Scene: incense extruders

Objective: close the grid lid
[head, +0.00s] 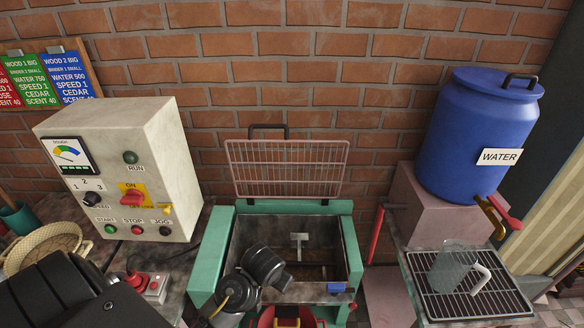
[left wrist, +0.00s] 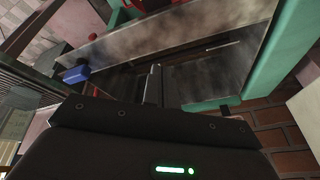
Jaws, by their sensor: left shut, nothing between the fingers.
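The grid lid (head: 287,168), a pinkish wire grid with a dark handle on its upper edge, stands upright, open, at the back of the green-edged metal hopper (head: 213,250). Behind it is the brick wall. Black, rounded parts of my left arm lie over the hopper's front left area and hide part of it. In the left wrist view my left gripper (left wrist: 152,88) is shut and empty over the hopper interior (left wrist: 210,65). It is apart from the lid, and its fingertips are unclear in the head view. My right gripper is not in view.
A control box (head: 120,170) stands left of the hopper. A blue water barrel (head: 470,135) and a clear jug (head: 452,270) on a rack are at the right. A red lever (head: 377,235) stands beside the hopper, and a blue latch (head: 337,287) is on its front edge.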

